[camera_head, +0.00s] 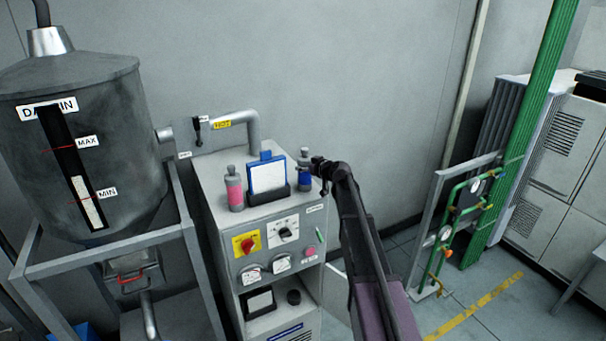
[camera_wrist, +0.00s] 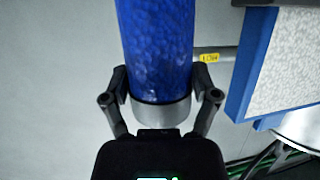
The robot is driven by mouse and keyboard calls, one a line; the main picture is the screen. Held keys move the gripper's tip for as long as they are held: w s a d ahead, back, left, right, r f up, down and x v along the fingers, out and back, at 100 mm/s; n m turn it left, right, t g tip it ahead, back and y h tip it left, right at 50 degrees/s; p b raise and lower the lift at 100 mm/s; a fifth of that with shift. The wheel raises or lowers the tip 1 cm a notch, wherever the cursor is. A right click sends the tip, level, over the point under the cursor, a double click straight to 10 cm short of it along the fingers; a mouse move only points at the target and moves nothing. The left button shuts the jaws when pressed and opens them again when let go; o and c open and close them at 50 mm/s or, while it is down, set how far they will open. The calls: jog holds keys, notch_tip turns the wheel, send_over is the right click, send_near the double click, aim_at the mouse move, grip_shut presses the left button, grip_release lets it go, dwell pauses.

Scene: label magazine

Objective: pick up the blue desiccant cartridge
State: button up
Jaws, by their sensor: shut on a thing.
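The blue desiccant cartridge (camera_head: 304,177) is at the right end of the grey cabinet's top in the head view, with grey ends and a blue body. In the wrist view the blue cartridge (camera_wrist: 156,50) fills the upper middle, with a silver collar at its lower end. My gripper (camera_head: 317,165) reaches it from the right in the head view. In the wrist view my gripper (camera_wrist: 161,92) has one finger on each side of the cartridge, shut on it near the collar. Whether the cartridge touches the cabinet top cannot be told.
A pink cartridge (camera_head: 234,190) stands at the left of the cabinet top (camera_head: 219,167). A blue-framed panel (camera_head: 268,175) stands in a dark holder between the two cartridges. A pipe (camera_head: 240,117) runs along the wall behind. A large grey hopper (camera_head: 85,140) is at left.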

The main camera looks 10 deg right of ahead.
aim_at(307, 157)
jog(key=shift+r+p, duration=0.25)
jog(key=shift+p, duration=0.05)
notch_tip(307, 157, up, 3)
jog(key=p, duration=0.3)
jog(key=shift+r, duration=0.15)
jog(key=s+f+p+v, duration=0.1)
jog(key=f+v, duration=0.2)
jog(key=v, duration=1.2)
jog(key=shift+s+d, duration=0.25)
jog(key=shift+f, duration=0.1)
